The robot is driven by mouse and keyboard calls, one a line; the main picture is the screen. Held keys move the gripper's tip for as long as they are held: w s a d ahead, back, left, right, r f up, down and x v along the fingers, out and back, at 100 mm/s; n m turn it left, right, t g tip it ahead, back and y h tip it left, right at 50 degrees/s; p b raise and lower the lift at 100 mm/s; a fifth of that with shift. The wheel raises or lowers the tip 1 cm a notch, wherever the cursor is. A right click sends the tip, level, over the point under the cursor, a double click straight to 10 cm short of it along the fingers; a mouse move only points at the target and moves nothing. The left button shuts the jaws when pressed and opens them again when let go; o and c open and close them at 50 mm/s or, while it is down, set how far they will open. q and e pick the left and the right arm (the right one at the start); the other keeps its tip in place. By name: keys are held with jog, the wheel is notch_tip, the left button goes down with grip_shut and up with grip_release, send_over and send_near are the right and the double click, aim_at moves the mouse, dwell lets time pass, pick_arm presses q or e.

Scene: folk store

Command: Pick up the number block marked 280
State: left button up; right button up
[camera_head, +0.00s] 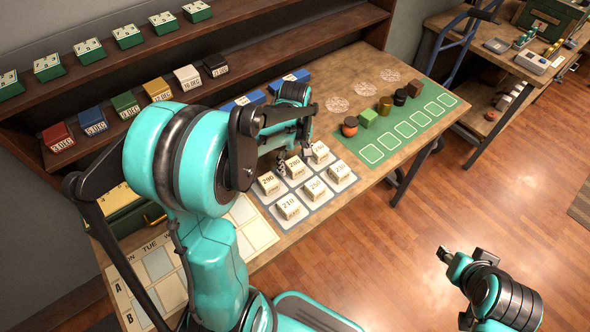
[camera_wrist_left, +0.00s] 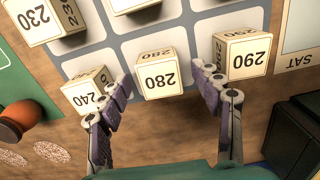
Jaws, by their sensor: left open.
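The cream number block marked 280 (camera_head: 296,169) sits on the light grey mat, in the back row between the blocks 290 (camera_head: 268,183) and 240 (camera_head: 320,152). In the left wrist view the 280 block (camera_wrist_left: 158,76) shows between the two fingers. My left gripper (camera_wrist_left: 160,78) is open and empty, its fingers spread either side of this block. In the head view my left gripper (camera_head: 294,160) is low over the back row; whether its tips are level with the block is unclear. My right gripper (camera_head: 447,255) is over the floor, away from the table; its jaw state is unclear.
Blocks 210 (camera_head: 288,207), 250 (camera_head: 314,188) and 230 (camera_head: 340,172) form the front row. In the wrist view, blocks 290 (camera_wrist_left: 242,55) and 240 (camera_wrist_left: 88,91) flank closely. A green mat (camera_head: 415,125) and small containers lie to the right. A shelf (camera_head: 225,75) stands behind.

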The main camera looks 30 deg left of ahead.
pick_arm(q)
notch_tip(320, 180, down, 2)
jog(key=shift+f, duration=0.1)
jog(key=c, duration=1.2)
jog(key=shift+c, duration=0.2)
jog(key=shift+r, duration=0.25)
